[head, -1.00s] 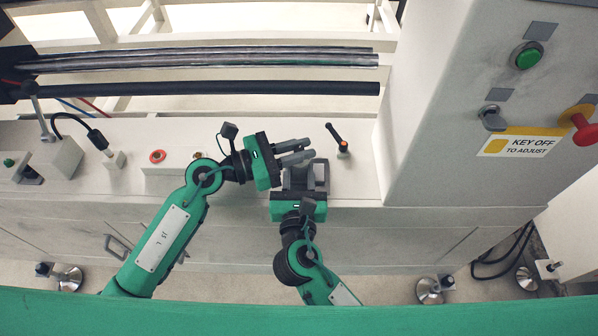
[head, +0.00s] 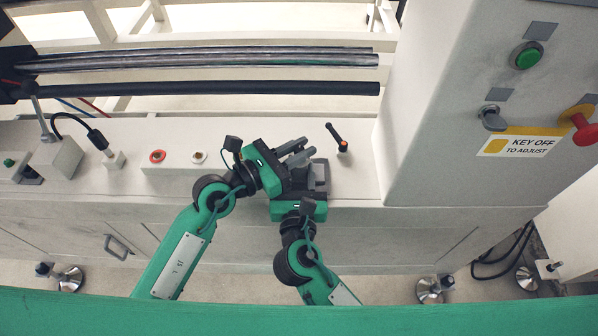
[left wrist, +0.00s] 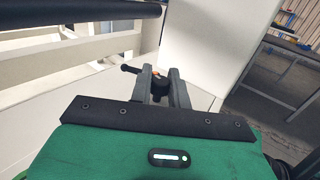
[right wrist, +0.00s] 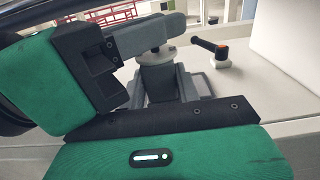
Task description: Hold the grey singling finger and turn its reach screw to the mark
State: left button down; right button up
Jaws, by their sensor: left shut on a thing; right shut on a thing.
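The grey singling finger (right wrist: 156,82) is an upright grey block in the right wrist view, on the machine's ledge. My right gripper (head: 308,176) is shut on it from the front. My left gripper (head: 301,150) is above and beside it. Its grey fingers (right wrist: 150,38) cross over the top of the singling finger in the right wrist view. In the left wrist view a small dark knob, seemingly the reach screw (left wrist: 160,88), sits between the left fingers, which are shut on it. The fingers and grippers hide most of the screw, and I cannot make out the mark.
A black lever with an orange cap (head: 340,140) stands just right of the grippers. A grey cabinet (head: 440,130) with a key switch and a red knob rises further right. Dark and metal bars (head: 220,88) run behind. The ledge (head: 235,128) is clear behind the left arm.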

aim_at(295, 153)
pick_arm(q)
jog(key=c, duration=1.3)
grip_release()
jog(key=shift+c, duration=0.2)
jog(key=shift+v, duration=3)
jog(key=shift+o, duration=0.2)
